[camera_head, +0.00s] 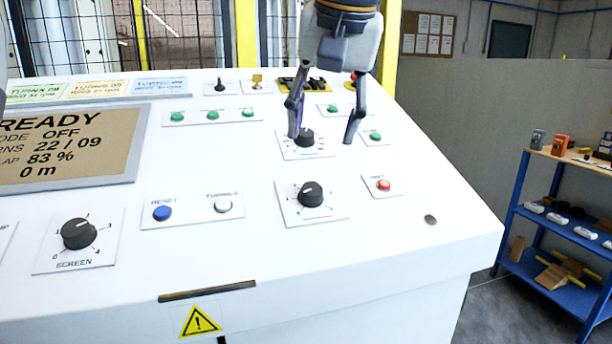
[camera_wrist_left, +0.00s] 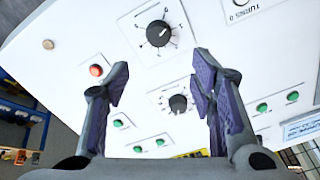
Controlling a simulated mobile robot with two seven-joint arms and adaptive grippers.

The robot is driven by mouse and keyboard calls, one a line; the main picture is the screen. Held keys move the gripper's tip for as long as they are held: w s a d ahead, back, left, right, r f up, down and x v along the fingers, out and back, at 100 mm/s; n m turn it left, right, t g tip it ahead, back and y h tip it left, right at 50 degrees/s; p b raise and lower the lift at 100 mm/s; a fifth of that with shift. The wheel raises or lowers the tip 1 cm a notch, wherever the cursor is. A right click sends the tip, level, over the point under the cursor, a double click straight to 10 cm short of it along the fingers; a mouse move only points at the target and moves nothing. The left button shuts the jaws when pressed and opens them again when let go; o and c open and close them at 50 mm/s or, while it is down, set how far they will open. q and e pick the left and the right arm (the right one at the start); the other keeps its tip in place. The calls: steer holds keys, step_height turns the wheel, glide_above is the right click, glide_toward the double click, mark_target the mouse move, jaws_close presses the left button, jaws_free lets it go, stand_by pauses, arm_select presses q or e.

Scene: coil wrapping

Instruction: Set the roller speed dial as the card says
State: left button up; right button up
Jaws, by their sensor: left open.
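My left gripper (camera_head: 325,118) is open and empty over the back right of the white console, its fingers pointing down. A black dial (camera_head: 304,138) on a white plate lies below it, close to its left finger in the head view. In the left wrist view this dial (camera_wrist_left: 178,103) shows between the fingers, nearer one of them; contact cannot be told. A second black dial (camera_head: 311,194) sits nearer the front and also shows in the left wrist view (camera_wrist_left: 160,33). Their labels are too small to read. Green, orange and blue cards (camera_head: 97,88) lie along the back left; their small print is blurred.
A display (camera_head: 70,150) reads READY. A SCREEN dial (camera_head: 79,234), blue button (camera_head: 162,213), red button (camera_head: 383,185) and several green buttons (camera_head: 212,115) stand around. A blue shelf (camera_head: 510,220) is beyond the right edge. The console's front right is mostly clear.

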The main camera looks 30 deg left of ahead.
mark_target(313, 187)
arm_select(q)
steer(key=x, duration=0.8)
steer(key=shift+s+d+f, duration=0.15)
steer(key=shift+d+f, duration=0.05)
steer(key=shift+f, duration=0.2)
steer(key=shift+w+a+f, duration=0.1)
steer(key=shift+w+a, duration=0.05)
steer(key=shift+w, duration=0.05)
steer(key=shift+a+f, duration=0.1)
steer(key=shift+f, duration=0.6)
steer(key=shift+w+a+f, duration=0.3)
steer(key=shift+w+f, duration=0.05)
steer(key=shift+f, duration=0.15)
steer(key=c, duration=1.2)
